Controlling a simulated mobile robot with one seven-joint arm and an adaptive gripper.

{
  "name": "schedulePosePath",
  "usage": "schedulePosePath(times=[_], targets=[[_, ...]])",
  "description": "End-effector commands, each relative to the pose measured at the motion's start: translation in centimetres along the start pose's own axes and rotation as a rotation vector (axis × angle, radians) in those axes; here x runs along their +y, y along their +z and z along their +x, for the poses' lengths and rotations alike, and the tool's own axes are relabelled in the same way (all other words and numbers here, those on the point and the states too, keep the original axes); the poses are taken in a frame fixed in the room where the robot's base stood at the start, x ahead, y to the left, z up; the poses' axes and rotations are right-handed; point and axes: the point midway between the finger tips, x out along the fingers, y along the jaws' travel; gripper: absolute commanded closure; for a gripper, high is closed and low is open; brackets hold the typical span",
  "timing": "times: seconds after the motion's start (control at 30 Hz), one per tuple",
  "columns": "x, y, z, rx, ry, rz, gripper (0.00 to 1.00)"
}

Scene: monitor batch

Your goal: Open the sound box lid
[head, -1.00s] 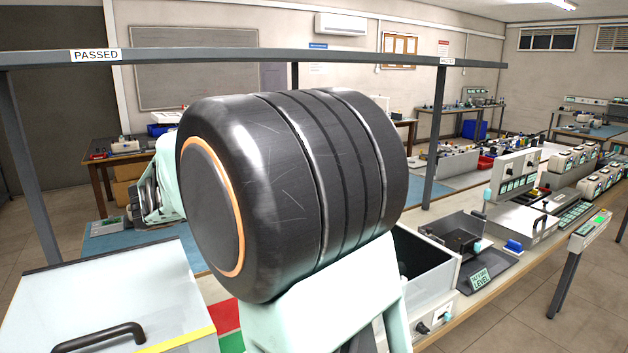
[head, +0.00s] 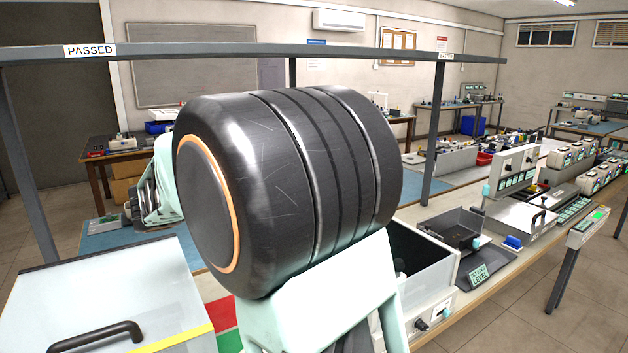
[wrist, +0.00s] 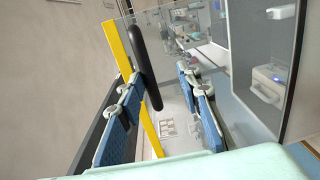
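The sound box lid (head: 110,285) is a pale, glassy panel at the lower left of the head view, with a black bar handle (head: 97,336) and a yellow strip along its edge. The lid looks closed. In the wrist view the handle (wrist: 146,60) appears in line with the gap of my gripper (wrist: 160,90). My gripper is open, with blue-padded fingers apart on either side of the gap. Contact with the handle cannot be told. In the head view my gripper (head: 140,205) is partly hidden behind my large dark arm joint.
A grey overhead rail (head: 250,53) with posts crosses the bench. An open-topped grey box (head: 425,270) stands right of my arm, with a black tray (head: 455,232) and instruments beyond. A red and green mat (head: 222,314) lies beside the lid.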

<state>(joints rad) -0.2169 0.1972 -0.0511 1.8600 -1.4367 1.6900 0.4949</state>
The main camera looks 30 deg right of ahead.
Motion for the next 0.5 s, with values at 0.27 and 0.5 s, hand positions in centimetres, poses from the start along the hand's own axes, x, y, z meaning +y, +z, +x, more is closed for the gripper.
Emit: schedulePosePath(times=[0.27,0.5], targets=[[0.0,0.0,-0.2,0.0,-0.002,0.0,0.71],[0.1,-0.1,-3.3,0.005,0.0,0.0,0.71]])
